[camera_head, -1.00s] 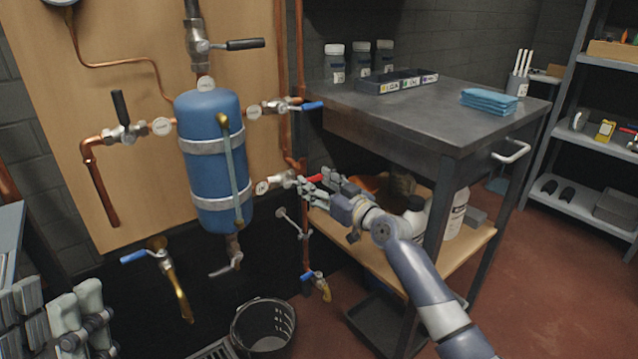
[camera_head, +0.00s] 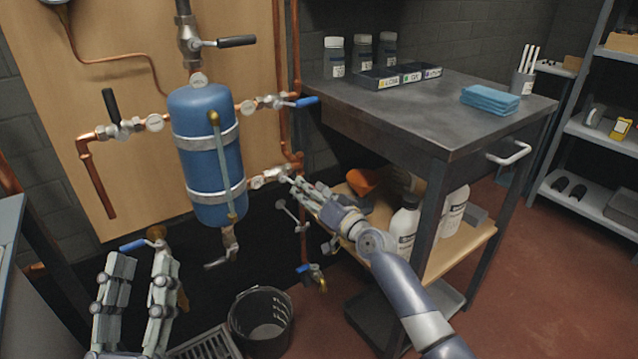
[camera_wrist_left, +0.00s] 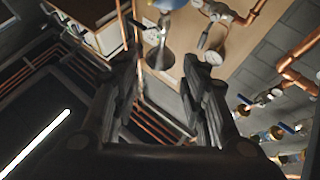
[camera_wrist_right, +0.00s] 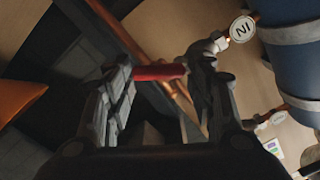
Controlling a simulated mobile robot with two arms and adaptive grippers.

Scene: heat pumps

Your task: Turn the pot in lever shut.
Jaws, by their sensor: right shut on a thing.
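The red lever (camera_wrist_right: 158,72) shows in the right wrist view, between the fingers of my right gripper (camera_wrist_right: 160,78). It sits on a silver valve (camera_wrist_right: 207,46) beside a round tag (camera_wrist_right: 241,28) that reads IN upside down. In the head view this valve (camera_head: 268,178) is on the copper pipe at the lower right of the blue pot (camera_head: 208,150). My right gripper (camera_head: 297,186) is shut on the red lever there and hides it from the head camera. My left gripper (camera_head: 140,265) is open and empty at the lower left, fingers pointing up.
A blue-handled valve (camera_head: 305,101) is above the right gripper, and a black-handled one (camera_head: 110,106) is left of the pot. A grey workbench (camera_head: 400,120) stands close to my right arm. A black bucket (camera_head: 262,318) is on the floor below.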

